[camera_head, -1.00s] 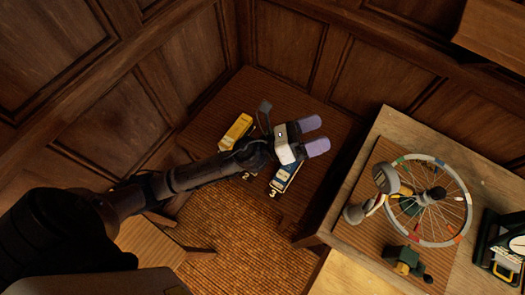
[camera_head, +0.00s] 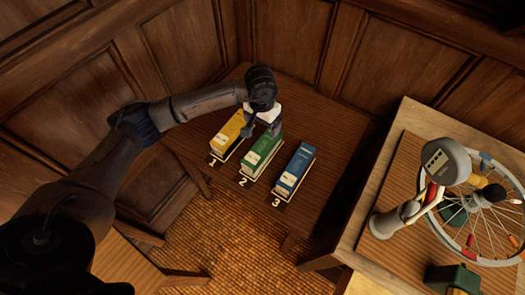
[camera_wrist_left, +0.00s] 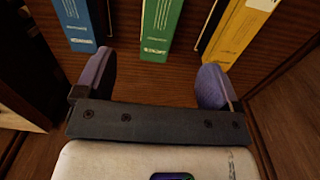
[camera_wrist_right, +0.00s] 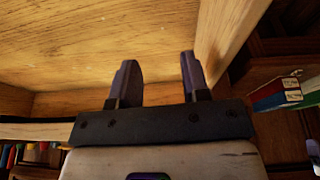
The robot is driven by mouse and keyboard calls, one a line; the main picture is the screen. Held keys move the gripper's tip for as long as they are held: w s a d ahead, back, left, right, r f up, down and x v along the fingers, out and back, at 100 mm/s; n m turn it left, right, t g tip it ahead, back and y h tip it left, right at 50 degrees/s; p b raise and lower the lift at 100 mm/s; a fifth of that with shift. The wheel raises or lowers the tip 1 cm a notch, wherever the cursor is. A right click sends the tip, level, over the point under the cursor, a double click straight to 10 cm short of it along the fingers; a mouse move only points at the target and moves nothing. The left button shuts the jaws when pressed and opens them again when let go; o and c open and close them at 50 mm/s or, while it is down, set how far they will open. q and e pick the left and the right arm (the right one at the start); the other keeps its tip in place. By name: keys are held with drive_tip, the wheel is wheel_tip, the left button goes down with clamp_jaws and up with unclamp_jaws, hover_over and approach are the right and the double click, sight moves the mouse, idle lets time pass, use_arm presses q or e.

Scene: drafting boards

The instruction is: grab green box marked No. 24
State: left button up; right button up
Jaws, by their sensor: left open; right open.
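The green box (camera_head: 264,152) lies on the dark wooden table between a yellow box and a blue box, with a "2" on the table edge in front of it. Whether it carries No. 24 is too small to read. My left gripper (camera_head: 262,122) is over its far end in the head view, hiding part of it. In the left wrist view the green box (camera_wrist_left: 160,25) lies beyond and between the open, empty fingers (camera_wrist_left: 158,78). My right gripper (camera_wrist_right: 158,75) shows only in the right wrist view, open and empty, facing pale wooden boards.
The yellow box (camera_head: 230,134) and blue box (camera_head: 294,170) stand close on either side of the green one. At right, a wooden bench (camera_head: 408,122) holds a spoked wheel (camera_head: 488,238) and a grey-headed device (camera_head: 446,160). Panelled walls close off the back.

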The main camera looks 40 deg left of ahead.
use_arm(q)
hover_over(263, 146)
drive_tip(key=f, duration=0.5)
drive_tip(key=f+b, duration=0.1)
drive_tip(key=f, duration=0.2)
drive_tip(key=shift+s+a, duration=0.1)
drive_tip(key=shift+a, duration=0.15)
use_arm(e)
drive_tip(key=shift+d+f, duration=0.2)
drive_tip(key=shift+f, duration=0.35)
use_arm(q)
drive_tip(key=f, duration=0.4)
drive_tip(key=shift+d+f+b, duration=0.2)
drive_tip(key=shift+f+b, duration=0.15)
drive_tip(key=shift+f, duration=0.05)
use_arm(e)
drive_tip(key=shift+f, duration=0.4)
use_arm(q)
drive_tip(key=shift+a+f, duration=0.1)
drive_tip(key=shift+f, duration=0.15)
use_arm(e)
drive_tip(key=shift+a, duration=0.1)
use_arm(q)
drive_tip(key=shift+c, duration=0.4)
drive_tip(key=c, duration=0.8)
drive_tip(key=shift+c, duration=1.4)
